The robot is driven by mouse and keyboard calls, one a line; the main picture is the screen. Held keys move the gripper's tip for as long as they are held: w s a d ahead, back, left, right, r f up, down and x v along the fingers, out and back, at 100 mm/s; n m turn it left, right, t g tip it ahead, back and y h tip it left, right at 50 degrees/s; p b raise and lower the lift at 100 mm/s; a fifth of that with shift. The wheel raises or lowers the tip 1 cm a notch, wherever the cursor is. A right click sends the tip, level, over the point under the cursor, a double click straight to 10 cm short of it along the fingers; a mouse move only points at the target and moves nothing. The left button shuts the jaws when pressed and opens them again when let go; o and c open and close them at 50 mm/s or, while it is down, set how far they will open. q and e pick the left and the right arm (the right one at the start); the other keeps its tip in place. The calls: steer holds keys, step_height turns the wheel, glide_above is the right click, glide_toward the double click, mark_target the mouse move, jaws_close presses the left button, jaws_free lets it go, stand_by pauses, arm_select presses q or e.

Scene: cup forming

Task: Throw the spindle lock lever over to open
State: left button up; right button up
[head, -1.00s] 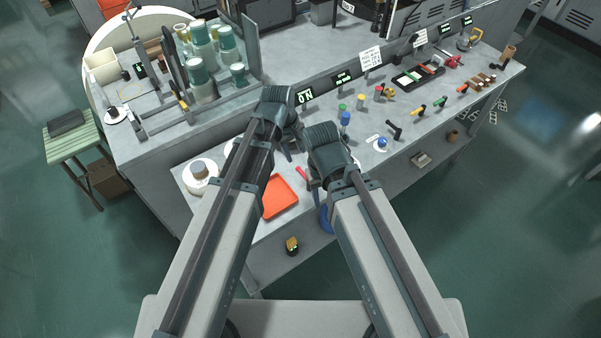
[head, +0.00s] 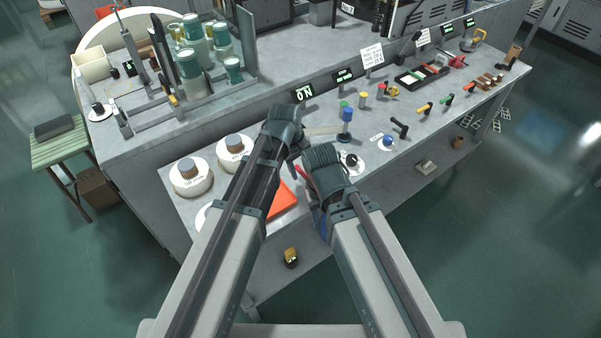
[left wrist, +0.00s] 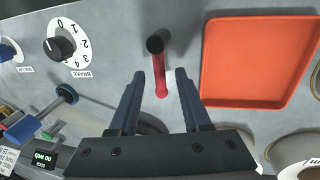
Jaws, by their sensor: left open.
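A red lever (left wrist: 160,82) with a dark round end stands on the bench top, beside the red tray, in the left wrist view. I take it for the spindle lock lever; no label shows on it. Only a bit of red (head: 302,170) shows between my grippers in the head view. My left gripper (left wrist: 160,76) is open, its two fingers on either side of the lever, with gaps visible on both sides. It also shows in the head view (head: 294,158). My right gripper (head: 316,192) is close by on the right; its fingertips are largely hidden.
The red tray (left wrist: 255,62) lies right of the lever in the left wrist view. A black dial knob (left wrist: 60,48) with a numbered white face and a blue-ended post (head: 346,122) are near. White-topped drums (head: 190,178) stand left of my left arm.

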arm_select(q)
jaws_close()
stand_by(1.4)
